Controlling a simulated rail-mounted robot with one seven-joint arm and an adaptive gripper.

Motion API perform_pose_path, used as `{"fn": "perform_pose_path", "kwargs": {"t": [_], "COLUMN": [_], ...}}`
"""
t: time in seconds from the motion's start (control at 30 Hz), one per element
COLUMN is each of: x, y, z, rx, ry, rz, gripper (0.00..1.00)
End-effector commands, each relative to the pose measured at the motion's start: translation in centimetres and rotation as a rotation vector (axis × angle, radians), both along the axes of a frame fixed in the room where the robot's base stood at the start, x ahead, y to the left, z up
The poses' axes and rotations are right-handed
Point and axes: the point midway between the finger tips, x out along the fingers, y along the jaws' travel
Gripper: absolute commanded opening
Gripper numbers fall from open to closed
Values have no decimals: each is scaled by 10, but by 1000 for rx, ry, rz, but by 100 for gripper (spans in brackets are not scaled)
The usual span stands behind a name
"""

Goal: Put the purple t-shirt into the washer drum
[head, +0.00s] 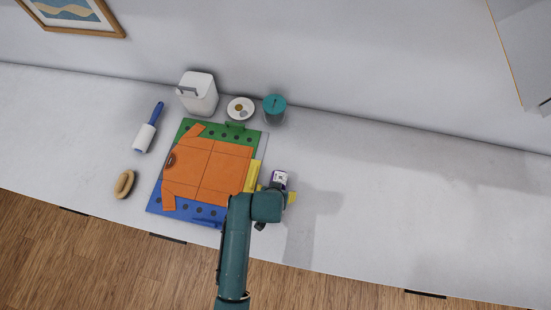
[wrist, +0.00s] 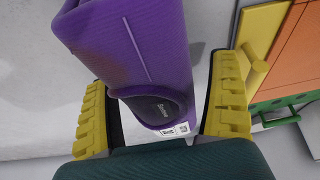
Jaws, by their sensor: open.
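The purple t-shirt (wrist: 140,45) is folded into a compact bundle, with its dark collar opening and a small white label facing my gripper in the wrist view. In the head view only a small purple and white patch of it (head: 280,177) shows beyond my gripper (head: 277,191). My gripper is open in the wrist view (wrist: 160,85), with one yellow finger on each side of the bundle's near end. A gap shows by the left finger; contact at the right finger is unclear. The washer and its drum are not in view.
An orange garment (head: 208,170) lies on a coloured folding board (head: 180,207) left of my gripper. A white bin (head: 199,95), a small dish (head: 240,109) and a teal-lidded jar (head: 274,108) stand behind. A lint roller (head: 146,133) and brush (head: 125,184) lie left. The right counter is clear.

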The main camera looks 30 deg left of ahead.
Motion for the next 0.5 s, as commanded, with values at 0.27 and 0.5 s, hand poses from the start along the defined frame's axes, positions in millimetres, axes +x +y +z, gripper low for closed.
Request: {"fn": "perform_pose_path", "kwargs": {"t": [0.27, 0.5], "x": [0, 0], "y": [0, 0], "z": [1, 1], "rx": [0, 1], "ry": [0, -2], "rz": [0, 0], "gripper": [58, 18]}}
